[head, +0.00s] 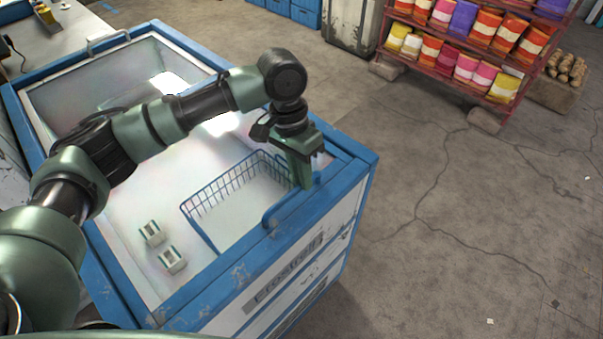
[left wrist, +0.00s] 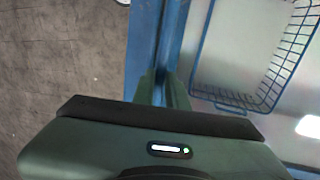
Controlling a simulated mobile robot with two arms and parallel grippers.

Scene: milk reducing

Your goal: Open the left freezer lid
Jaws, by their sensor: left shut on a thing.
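The chest freezer (head: 340,190) has a blue frame, white side panels and a pale interior. Its glass lid surface (head: 130,195) is hard to tell from the interior; I cannot tell clearly where one lid ends and the other begins. A blue handle (head: 290,206) stands on the frame at the freezer's right end. My left gripper (head: 302,180) points down there, shut on the blue handle. In the left wrist view the fingers (left wrist: 163,88) are around a blue bar, partly hidden by the gripper body. My right gripper is not in view.
A blue wire basket (head: 220,196) and two small cartons (head: 151,233) show inside the freezer. A pale handle (head: 108,40) is at its far end. The cracked floor (head: 450,220) to the right is mostly clear.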

